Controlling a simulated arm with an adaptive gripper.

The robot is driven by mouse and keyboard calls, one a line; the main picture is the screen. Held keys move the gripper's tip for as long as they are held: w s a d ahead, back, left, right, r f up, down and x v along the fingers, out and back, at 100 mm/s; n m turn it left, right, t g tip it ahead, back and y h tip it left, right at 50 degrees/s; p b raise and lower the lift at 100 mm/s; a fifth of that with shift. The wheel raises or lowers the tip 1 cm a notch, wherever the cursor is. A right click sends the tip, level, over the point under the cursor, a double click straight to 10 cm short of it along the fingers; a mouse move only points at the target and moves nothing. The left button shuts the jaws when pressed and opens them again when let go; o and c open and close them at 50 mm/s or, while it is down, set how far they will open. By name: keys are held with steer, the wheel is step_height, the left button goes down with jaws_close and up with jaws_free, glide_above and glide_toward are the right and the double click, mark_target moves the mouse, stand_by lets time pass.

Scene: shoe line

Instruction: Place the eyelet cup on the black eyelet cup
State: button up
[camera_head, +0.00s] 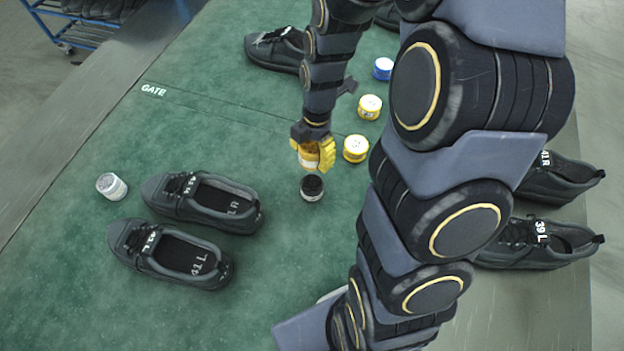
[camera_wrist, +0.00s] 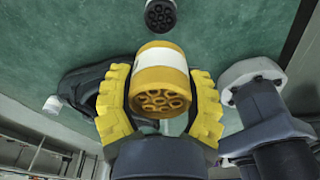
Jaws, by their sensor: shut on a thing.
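My gripper (camera_head: 316,158) is shut on a yellow-orange eyelet cup (camera_wrist: 160,72) with a pale band; its holed end faces the wrist camera. The yellow fingers press its two sides. In the head view the held cup (camera_head: 307,152) is partly covered by the fingers. The black eyelet cup (camera_head: 312,188) stands on the green mat, just below my gripper in the picture. It also shows at the top of the wrist view (camera_wrist: 160,15), apart from the held cup. The exact height between the two cups is hard to tell.
Two yellow cups (camera_head: 356,149) (camera_head: 370,107) and a blue cup (camera_head: 383,68) stand to the right of my gripper. A white cup (camera_head: 111,186) stands far left. Dark shoes (camera_head: 205,202) (camera_head: 172,254) lie left of the black cup. The mat (camera_head: 270,280) below it is clear.

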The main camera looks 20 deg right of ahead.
mark_target(310, 185)
step_height(310, 185, down, 9)
steer(key=shift+r, duration=0.1)
stand_by(0.4)
steer(key=o, duration=1.2)
steer(key=shift+c, duration=0.2)
steer(key=r, duration=0.3)
steer(key=d+r, duration=0.1)
steer(key=r, duration=0.7)
steer(key=shift+w+d+r, duration=0.15)
steer(key=shift+w+r, duration=0.1)
steer(key=shift+w, duration=0.1)
steer(key=shift+s+r, duration=0.1)
steer(key=shift+r, duration=0.2)
steer(key=s+a+r+m, duration=0.3)
steer(key=s+r+m, duration=0.3)
steer(key=s+m, duration=0.3)
steer(key=s+a+r+m+g+h, duration=0.1)
steer(key=s+a+r+m, duration=0.2)
steer(key=s+r+m, duration=0.3)
steer(key=s+m, duration=0.3)
steer(key=m, duration=0.4)
steer(key=shift+s+a, duration=0.25)
steer(key=shift+a, duration=0.1)
